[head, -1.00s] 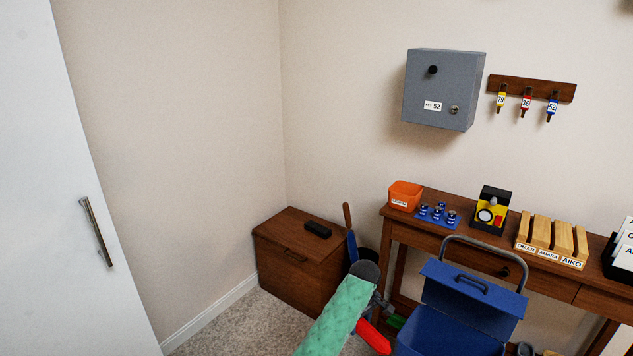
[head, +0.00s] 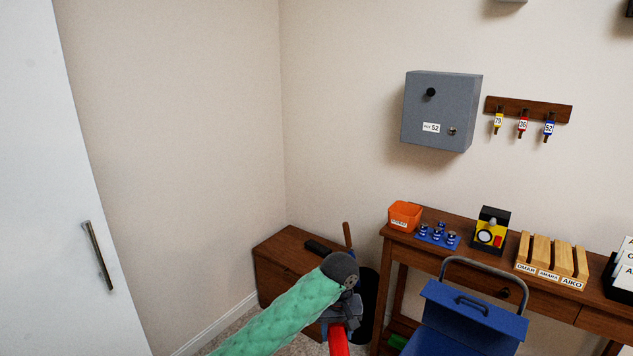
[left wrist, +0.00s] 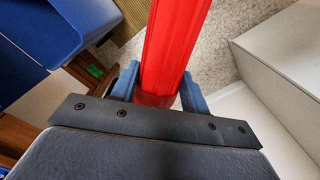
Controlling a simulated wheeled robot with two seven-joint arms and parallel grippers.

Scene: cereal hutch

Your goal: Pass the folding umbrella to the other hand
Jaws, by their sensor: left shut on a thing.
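The folding umbrella is a red, closed, ribbed shaft (head: 338,341) that shows at the bottom of the head view. It runs up through the left wrist view (left wrist: 176,45). My left gripper (left wrist: 160,88) is shut on it, with a blue-grey finger on each side of the shaft. In the head view my left gripper (head: 340,313) sits at the end of my green-sleeved arm, and the umbrella's lower part is cut off by the frame. My right gripper is not in view.
A dark stand (head: 369,300) with a brown handle (head: 347,236) rising from it is behind my gripper, beside a wooden chest (head: 275,255). A white door (head: 50,200) is at left.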

